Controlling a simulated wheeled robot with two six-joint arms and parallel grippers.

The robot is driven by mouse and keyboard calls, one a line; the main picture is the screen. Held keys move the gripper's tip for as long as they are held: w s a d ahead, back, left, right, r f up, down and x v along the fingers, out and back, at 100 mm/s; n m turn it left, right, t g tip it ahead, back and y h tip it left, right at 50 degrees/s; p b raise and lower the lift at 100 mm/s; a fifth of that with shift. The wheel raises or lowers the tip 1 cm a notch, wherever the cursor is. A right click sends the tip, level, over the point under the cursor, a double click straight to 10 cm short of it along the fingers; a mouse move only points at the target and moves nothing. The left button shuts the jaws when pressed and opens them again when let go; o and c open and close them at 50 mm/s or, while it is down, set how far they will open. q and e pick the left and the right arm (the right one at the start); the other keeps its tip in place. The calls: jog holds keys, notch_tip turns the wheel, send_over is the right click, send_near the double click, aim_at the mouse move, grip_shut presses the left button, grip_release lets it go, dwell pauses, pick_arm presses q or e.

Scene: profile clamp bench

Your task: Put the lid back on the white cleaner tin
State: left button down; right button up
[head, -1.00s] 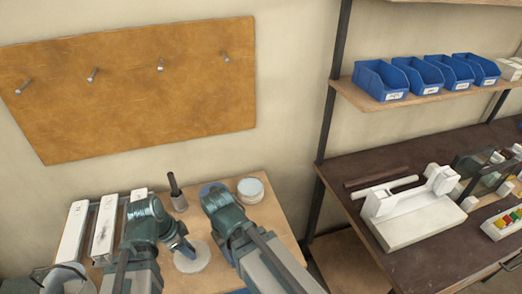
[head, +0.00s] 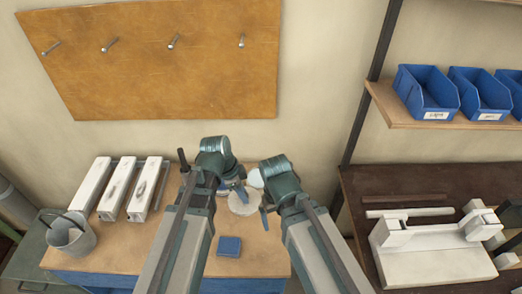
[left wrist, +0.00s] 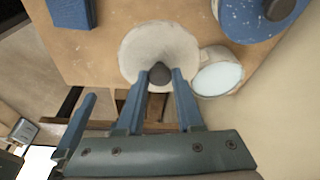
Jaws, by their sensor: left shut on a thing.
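My left gripper (head: 240,188) is shut on the dark knob of a round, off-white lid (head: 243,203). In the left wrist view the fingers (left wrist: 160,82) flank the knob, and the lid (left wrist: 150,40) appears held above the bench. The white tin (head: 255,178) stands just behind the lid, partly hidden by my arms. It also shows in the left wrist view (left wrist: 219,76), with a pale blue top face, to the right of the lid. The lid looks beside it, not over it. My right gripper (head: 265,218) is just right of the lid; its opening is hidden.
A blue block (head: 229,246) lies on the bench front. A blue speckled round thing (left wrist: 236,14) with a dark handle is near the tin. White bars (head: 118,188) and a grey bucket (head: 72,235) are at the left. The wall is close behind.

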pick_arm(q)
jog(key=w+d+r+p, duration=0.2)
jog(key=w, duration=0.4)
jog(key=w+d+r+p, duration=0.1)
jog(key=w+d+r, duration=0.1)
jog(key=w, duration=0.3)
jog(key=shift+w+d+r+m+p, duration=0.35)
jog(key=shift+w+d+m, duration=0.05)
jog(key=shift+d, duration=0.15)
pick_arm(e)
notch_tip(320, 180, up, 5)
jog(key=shift+f, duration=0.15)
pick_arm(q)
notch_tip(320, 180, down, 6)
jog(key=b, duration=0.6)
pick_arm(e)
notch_tip(320, 180, down, 6)
pick_arm(q)
jog(key=shift+f, duration=0.2)
pick_arm(e)
jog(key=shift+f, duration=0.2)
pick_arm(q)
jog(key=shift+c, duration=2.4)
grip_release()
jog(key=shift+o, duration=0.3)
jog(key=o, duration=0.4)
